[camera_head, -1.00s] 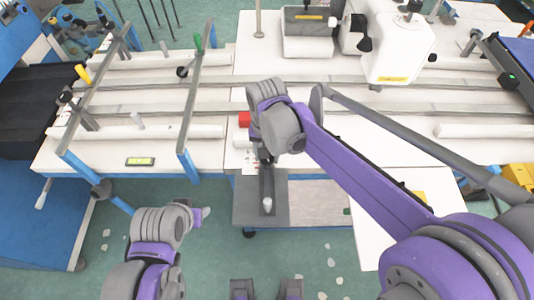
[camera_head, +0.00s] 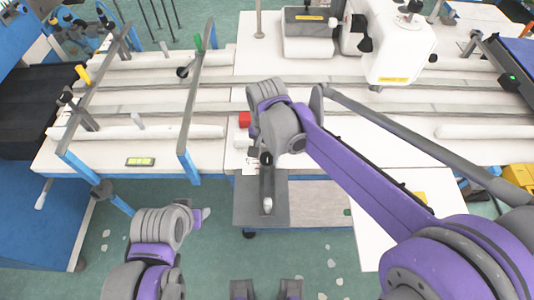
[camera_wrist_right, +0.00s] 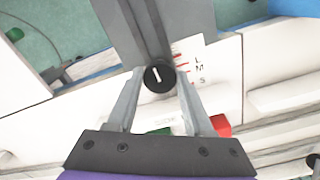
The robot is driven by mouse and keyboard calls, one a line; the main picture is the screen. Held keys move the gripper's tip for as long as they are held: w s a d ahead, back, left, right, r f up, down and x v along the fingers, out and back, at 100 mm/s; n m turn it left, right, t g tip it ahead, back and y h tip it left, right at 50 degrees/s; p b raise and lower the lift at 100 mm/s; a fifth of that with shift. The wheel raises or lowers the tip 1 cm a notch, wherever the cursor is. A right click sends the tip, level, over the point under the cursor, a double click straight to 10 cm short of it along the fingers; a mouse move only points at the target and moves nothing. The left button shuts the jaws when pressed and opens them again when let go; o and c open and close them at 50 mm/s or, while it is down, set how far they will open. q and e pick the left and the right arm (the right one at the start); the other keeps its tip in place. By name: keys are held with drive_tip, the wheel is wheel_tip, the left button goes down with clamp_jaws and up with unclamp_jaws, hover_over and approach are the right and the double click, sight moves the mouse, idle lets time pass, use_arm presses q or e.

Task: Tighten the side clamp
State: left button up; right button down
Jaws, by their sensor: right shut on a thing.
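The side clamp shows in the head view as a dark knob (camera_head: 266,158) at the front edge of the white table, above a grey plate with a light-tipped bar (camera_head: 267,204). In the right wrist view the knob (camera_wrist_right: 159,77) is round and black with a white mark, beside a grey bar and an L, M, S scale. My right gripper (camera_wrist_right: 160,74) has one finger on each side of the knob and is shut on it. In the head view my arm hides most of that gripper. My left gripper (camera_head: 200,215) is low at the left, seen edge-on, away from the clamp.
A small red block (camera_head: 244,119) sits just left of my right wrist. Long rails (camera_head: 350,115) cross the table, with a white machine (camera_head: 400,50) at the back right. The floor at the front is open.

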sight(267, 157)
drive_tip(key=shift+c, duration=1.4)
unclamp_jaws()
drive_tip(key=shift+r, duration=0.1)
wheel_tip(267, 157, up, 11)
drive_tip(key=shift+p, duration=0.35)
drive_tip(key=shift+f, duration=0.2)
drive_tip(key=s+d+f+n+t, duration=0.2)
drive_tip(key=s+d+f, duration=0.3)
drive_tip(key=s+d, duration=0.2)
drive_tip(key=s+d+f+n+t, duration=0.3)
drive_tip(key=s+d+f, duration=0.3)
drive_tip(key=s+d, duration=0.2)
drive_tip(key=shift+d+f, duration=0.25)
drive_tip(key=shift+d, duration=0.95)
